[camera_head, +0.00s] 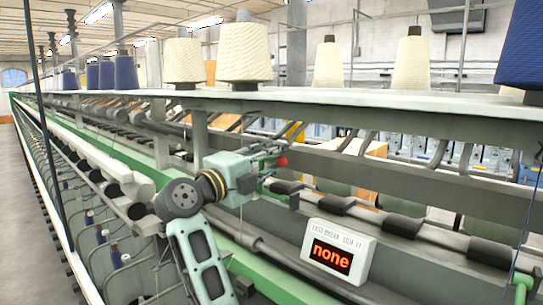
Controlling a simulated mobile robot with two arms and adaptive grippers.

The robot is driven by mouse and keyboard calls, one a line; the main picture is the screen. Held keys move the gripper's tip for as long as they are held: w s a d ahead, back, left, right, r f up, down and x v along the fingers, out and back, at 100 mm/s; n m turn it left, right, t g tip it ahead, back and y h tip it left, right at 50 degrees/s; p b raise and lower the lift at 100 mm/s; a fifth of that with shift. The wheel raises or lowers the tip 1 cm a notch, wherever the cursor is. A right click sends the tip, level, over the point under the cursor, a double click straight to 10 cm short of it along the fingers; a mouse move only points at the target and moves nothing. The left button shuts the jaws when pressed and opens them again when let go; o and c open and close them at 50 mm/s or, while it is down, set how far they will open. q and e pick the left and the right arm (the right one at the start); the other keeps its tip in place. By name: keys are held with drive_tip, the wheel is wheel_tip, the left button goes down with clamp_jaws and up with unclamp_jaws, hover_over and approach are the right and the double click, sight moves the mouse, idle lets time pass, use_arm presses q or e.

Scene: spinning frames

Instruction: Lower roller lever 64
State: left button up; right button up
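The spinning frame (330,100) runs from the right foreground to the far left. Dark roller covers (403,228) sit in a row along its roller rail. No lever numbers are legible, so I cannot tell which one is lever 64. My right gripper (272,168) is at the rail in the middle of the head view, above and beside a dark cover (287,187). A small red knob (282,161) shows right at its tip; I cannot tell whether the fingers touch it. The finger gap is hidden by the gripper's body. My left gripper is out of view.
A white display box (338,250) reading "none" in orange stands on the rail, right of my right arm. Cream cones (245,52) and blue cones (125,72) stand on the shelf above. Spindles with bobbins (100,233) line the lower left. Grey floor (25,220) is clear at left.

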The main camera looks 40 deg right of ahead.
drive_tip(key=shift+a, duration=0.15)
clamp_jaws()
idle(0.4)
